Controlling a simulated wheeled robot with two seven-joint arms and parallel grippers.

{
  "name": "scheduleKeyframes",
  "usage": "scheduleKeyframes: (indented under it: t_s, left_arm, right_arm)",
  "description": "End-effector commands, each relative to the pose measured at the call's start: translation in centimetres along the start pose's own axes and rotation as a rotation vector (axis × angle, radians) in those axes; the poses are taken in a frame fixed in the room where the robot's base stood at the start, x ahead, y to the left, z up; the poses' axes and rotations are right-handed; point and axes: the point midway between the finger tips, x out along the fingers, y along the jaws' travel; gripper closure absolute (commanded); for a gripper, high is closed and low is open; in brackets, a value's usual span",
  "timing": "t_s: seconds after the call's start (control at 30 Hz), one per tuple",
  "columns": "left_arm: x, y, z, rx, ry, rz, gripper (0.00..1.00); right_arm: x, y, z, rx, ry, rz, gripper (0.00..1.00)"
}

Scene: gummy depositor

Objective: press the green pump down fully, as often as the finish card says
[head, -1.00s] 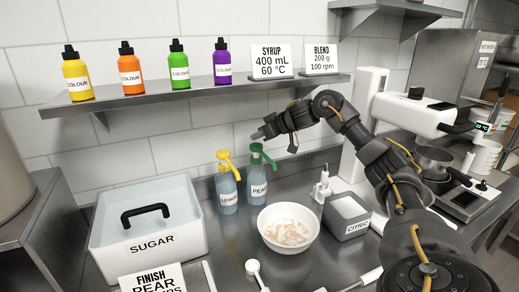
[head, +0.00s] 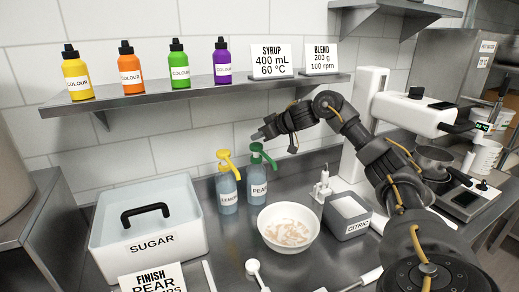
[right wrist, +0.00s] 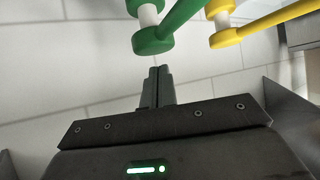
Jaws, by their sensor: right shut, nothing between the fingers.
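The green pump (head: 257,148) tops the blue bottle labelled PEAR (head: 257,188). It stands upright at the back of the counter, its head raised above the bottle. My right gripper (head: 257,136) is shut and empty, with its fingertips close above the green pump head. In the right wrist view the shut fingers (right wrist: 157,87) point towards the green pump head (right wrist: 152,42); I cannot tell whether they touch it. The finish card (head: 153,281) at the bottom reads FINISH PEAR; its lower line is cut off, so the number is hidden. My left gripper is out of view.
The yellow pump (head: 226,158) on the LEMON bottle (head: 227,195) stands just left of the pear bottle. A white bowl (head: 289,243) with pale pieces stands in front. The sugar bin (head: 150,247) is left, the citric box (head: 347,229) right. A shelf (head: 200,88) runs behind.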

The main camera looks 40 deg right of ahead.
Motion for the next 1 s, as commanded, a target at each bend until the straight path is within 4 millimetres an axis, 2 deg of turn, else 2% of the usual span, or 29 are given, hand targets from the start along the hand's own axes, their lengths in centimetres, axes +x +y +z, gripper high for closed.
scheduleKeyframes:
  t_s: [1.0]
  left_arm:
    - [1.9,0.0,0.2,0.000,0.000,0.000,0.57]
  right_arm:
    - [1.8,0.0,2.9,-0.001,-0.005,-0.001,1.00]
